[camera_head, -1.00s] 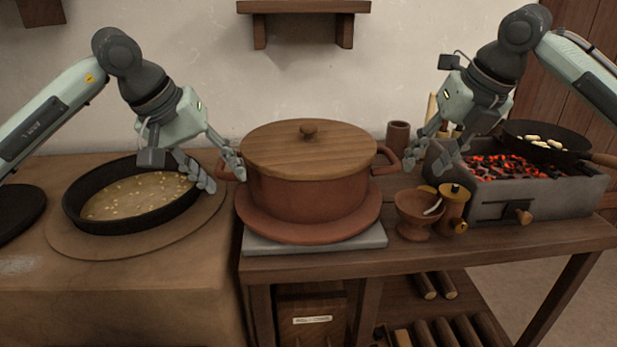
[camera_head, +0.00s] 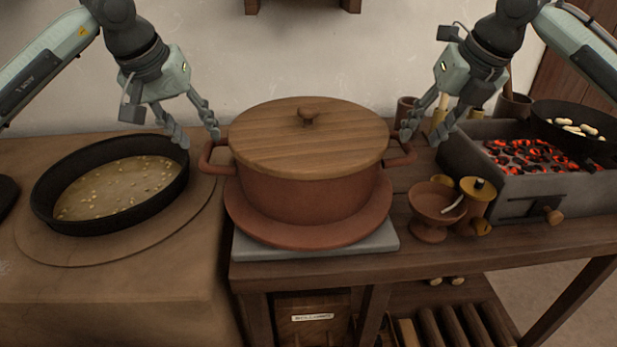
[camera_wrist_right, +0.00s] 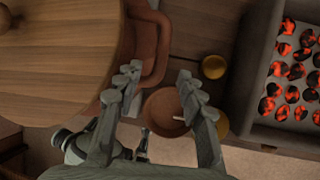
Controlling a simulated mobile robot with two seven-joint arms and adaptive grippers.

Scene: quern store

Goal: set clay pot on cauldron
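The clay pot (camera_head: 300,195) is reddish-brown with a wooden lid (camera_head: 300,140) and two side handles. It stands upright on a round clay plate on a grey slab. The dark, round, broth-filled vessel (camera_head: 45,205) at left may be the cauldron; nothing stands on it. My left gripper (camera_head: 198,138) is open and empty, just above and left of the pot's left handle (camera_head: 212,162). My right gripper (camera_head: 423,135) is open, by the right handle (camera_head: 403,157). In the right wrist view my fingers (camera_wrist_right: 158,76) are spread, the handle (camera_wrist_right: 158,45) just beyond them; contact is unclear.
The grey slab (camera_head: 310,250) rests on a wooden bench. A small clay bowl (camera_head: 435,205) and a yellow-topped jar (camera_head: 478,195) stand right of the pot. A brazier (camera_head: 520,200) of glowing coals with a black pan (camera_head: 580,125) is further right. Wooden cups stand behind.

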